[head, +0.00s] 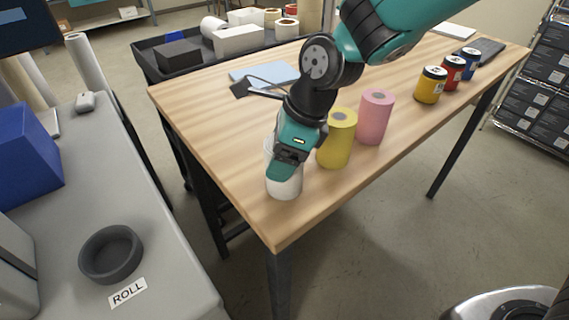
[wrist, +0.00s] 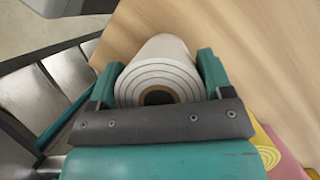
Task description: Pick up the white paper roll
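The white paper roll (head: 285,183) stands upright on the wooden table near its front left corner. In the wrist view the end of the white paper roll (wrist: 158,82) shows layered rings around a brown core with a dark hole. My gripper (head: 284,168) is over the roll from above, with its teal fingers on opposite sides of it. In the wrist view both fingers of my gripper (wrist: 160,80) lie against the roll's sides, with no clear gap. The gripper hides the roll's upper part in the head view. The roll's base appears to be on the table.
A yellow roll (head: 337,143) stands close to the right of my gripper, then a pink roll (head: 375,118). Several small jars (head: 431,86) stand farther right. A grey counter (head: 150,235) at left holds a dark ring-shaped holder (head: 111,254) beside a ROLL label (head: 128,292).

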